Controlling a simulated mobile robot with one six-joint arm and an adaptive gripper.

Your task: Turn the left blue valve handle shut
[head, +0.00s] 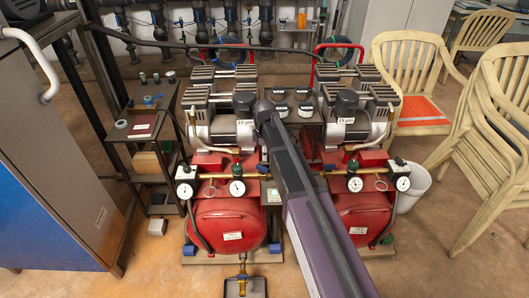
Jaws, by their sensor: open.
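I cannot single out the left blue valve handle for certain. Dark vertical pipes (195,18) stand along the back wall, with small blue spots among them too small to identify. Small blue parts also show low at the red compressors, one by the left tank (190,250) and one between the tanks (275,248); I cannot tell whether they are handles. My dark purple arm rises from the bottom edge to the middle of the view and covers part of the space between the compressors. My gripper is not visible.
Two red compressors (228,222) (367,213) with gauges fill the middle. A blue-grey cabinet (50,165) and a dark shelf (148,130) stand left. Cream plastic chairs (490,125) and a white bucket (412,188) stand right. Floor at bottom right is clear.

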